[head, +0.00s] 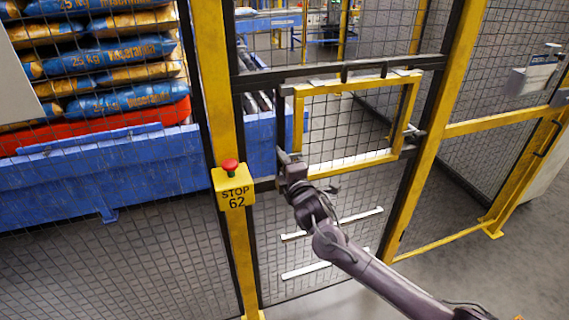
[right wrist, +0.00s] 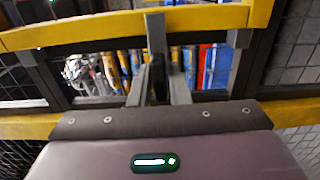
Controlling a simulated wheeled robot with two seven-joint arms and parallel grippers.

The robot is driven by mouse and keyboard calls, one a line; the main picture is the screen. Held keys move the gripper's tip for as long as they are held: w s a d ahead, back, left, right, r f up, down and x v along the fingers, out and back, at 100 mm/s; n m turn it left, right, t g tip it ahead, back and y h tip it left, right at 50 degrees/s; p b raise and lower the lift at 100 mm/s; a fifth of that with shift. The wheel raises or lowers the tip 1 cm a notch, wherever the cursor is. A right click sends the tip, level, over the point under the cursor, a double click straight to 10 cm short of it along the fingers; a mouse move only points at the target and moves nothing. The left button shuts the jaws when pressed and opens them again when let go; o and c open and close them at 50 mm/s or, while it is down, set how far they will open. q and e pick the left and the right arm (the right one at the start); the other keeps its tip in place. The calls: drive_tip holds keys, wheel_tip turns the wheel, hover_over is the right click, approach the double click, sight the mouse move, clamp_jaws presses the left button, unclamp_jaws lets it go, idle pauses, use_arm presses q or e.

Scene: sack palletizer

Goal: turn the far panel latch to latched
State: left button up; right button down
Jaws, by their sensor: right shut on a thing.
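A yellow-framed panel (head: 350,164) with mesh is set in the fence. My right gripper (head: 283,158) is at its lower left corner, shut on a dark latch. In the right wrist view, my right gripper (right wrist: 158,85) has its two fingers on either side of the dark latch handle (right wrist: 160,82), below the yellow bar. A grey upright piece (right wrist: 155,35) stands just above it. The fingers partly hide the latch, so I cannot tell its exact turn. Another dark latch-like fitting (head: 414,132) is at the panel's right side. My left gripper is not in view.
A yellow post left of the panel carries a stop box (head: 234,188) with a red button, close to my right gripper. Behind the mesh are stacked sacks (head: 125,76) and a blue conveyor side (head: 130,168). Yellow fence posts (head: 437,130) stand to the right.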

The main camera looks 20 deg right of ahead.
idle(0.3)
drive_tip(key=c, duration=1.5)
unclamp_jaws()
drive_tip(key=shift+o, duration=0.2)
drive_tip(key=shift+s, duration=0.1)
drive_tip(key=shift+s+f, duration=0.15)
drive_tip(key=shift+s, duration=0.1)
drive_tip(key=s+b, duration=0.2)
drive_tip(key=s, duration=0.5)
drive_tip(key=shift+d, duration=0.1)
